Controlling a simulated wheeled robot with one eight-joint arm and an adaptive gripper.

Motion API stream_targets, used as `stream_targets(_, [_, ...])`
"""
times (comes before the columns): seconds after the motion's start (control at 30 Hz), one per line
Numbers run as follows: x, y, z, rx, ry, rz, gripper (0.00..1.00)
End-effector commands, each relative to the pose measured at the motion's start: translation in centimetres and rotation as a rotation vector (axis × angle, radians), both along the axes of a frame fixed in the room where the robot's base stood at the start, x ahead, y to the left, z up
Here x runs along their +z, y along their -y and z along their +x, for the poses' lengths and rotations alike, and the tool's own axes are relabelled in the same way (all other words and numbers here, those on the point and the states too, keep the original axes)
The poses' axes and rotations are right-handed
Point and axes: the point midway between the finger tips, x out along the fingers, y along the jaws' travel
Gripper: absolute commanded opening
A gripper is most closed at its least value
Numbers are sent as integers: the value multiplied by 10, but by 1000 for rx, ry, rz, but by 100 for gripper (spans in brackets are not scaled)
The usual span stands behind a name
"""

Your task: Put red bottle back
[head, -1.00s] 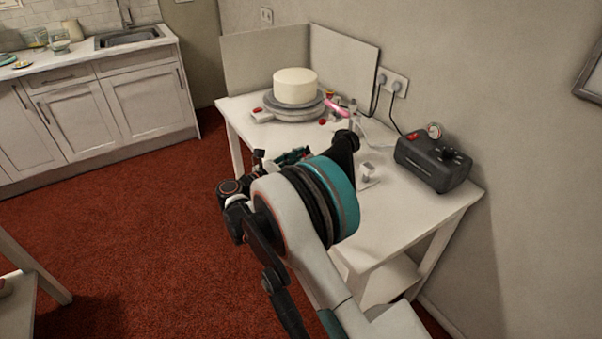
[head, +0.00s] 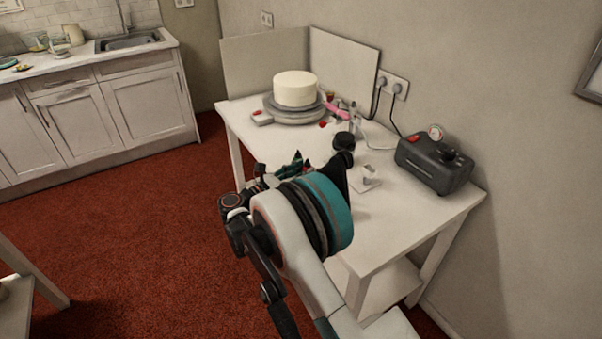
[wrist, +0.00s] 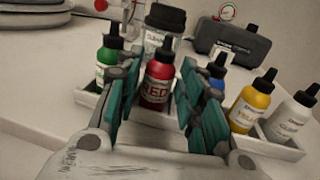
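The red bottle (wrist: 157,86), with a black cap and a "RED" label, stands upright between the fingers of my gripper (wrist: 153,103) in the wrist view. Narrow gaps show beside the bottle, so the fingers look open around it. It appears to be in the white rack (wrist: 278,149), though its base is partly hidden. Green (wrist: 107,62), blue (wrist: 215,76), yellow (wrist: 250,106) and clear (wrist: 291,119) bottles stand along the rack. In the head view my gripper (head: 292,163) is over the table, largely hidden by my arm.
A black compressor (head: 434,164) is at the table's right, and a white cake (head: 295,88) on a turntable (head: 293,115) is at the back. The white table (head: 405,200) is clear towards its front right.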

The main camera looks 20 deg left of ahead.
Motion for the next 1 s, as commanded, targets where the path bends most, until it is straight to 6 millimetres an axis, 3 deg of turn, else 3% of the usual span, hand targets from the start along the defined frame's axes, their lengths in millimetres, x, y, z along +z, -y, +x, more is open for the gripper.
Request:
stream_targets(0.23, [4, -8, -11, 3, 0, 0, 36])
stream_targets(0.7, [5, -54, -86, 2, 0, 0, 36])
stream_targets(1.0, [3, -63, -102, 0, 0, 0, 36])
